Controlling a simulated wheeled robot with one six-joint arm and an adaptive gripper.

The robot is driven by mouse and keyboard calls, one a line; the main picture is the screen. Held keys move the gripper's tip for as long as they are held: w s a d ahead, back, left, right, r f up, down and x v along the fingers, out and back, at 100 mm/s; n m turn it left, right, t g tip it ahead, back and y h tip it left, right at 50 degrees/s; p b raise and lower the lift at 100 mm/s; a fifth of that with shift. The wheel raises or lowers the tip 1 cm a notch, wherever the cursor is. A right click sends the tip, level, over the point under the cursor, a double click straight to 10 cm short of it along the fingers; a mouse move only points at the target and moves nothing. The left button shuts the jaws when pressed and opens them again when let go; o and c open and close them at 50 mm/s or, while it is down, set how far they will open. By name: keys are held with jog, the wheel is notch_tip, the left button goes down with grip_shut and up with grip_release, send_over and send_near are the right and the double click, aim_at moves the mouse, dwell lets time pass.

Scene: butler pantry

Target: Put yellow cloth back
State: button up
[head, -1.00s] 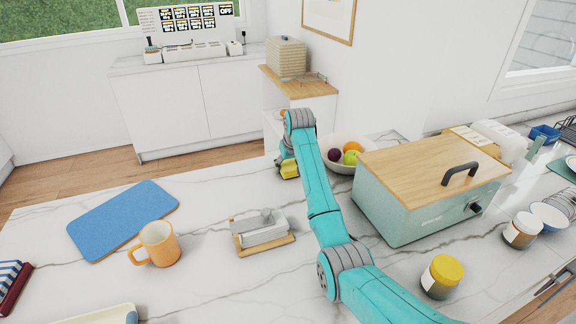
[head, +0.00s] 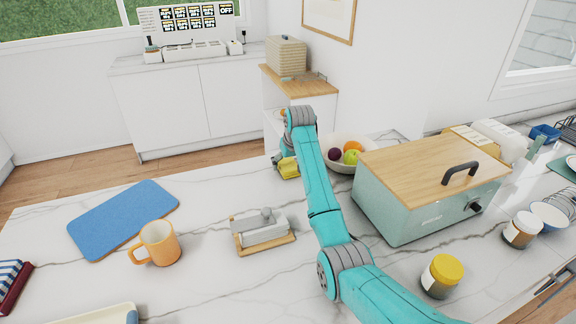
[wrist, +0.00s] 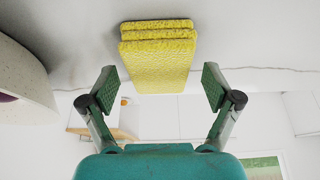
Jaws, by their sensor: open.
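The yellow cloth (head: 288,168) lies folded in layers on the white marble counter, beside the fruit bowl and partly hidden by my arm in the head view. In the wrist view the yellow cloth (wrist: 158,58) is straight ahead, centred between my fingers. My gripper (wrist: 158,88) is open, with one finger on each side of the cloth's line and a gap to the cloth on both sides. The fingers do not appear to touch it. In the head view my gripper is mostly hidden behind my arm.
A bowl (head: 338,166) of fruit stands close to the right of the cloth. A teal bread box (head: 400,205) is further right. A butter dish (head: 262,230), orange mug (head: 157,244) and blue mat (head: 122,220) lie left of my arm. Counter left of the cloth is clear.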

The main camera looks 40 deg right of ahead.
jog(key=v, duration=1.1)
jog(key=shift+s, duration=0.2)
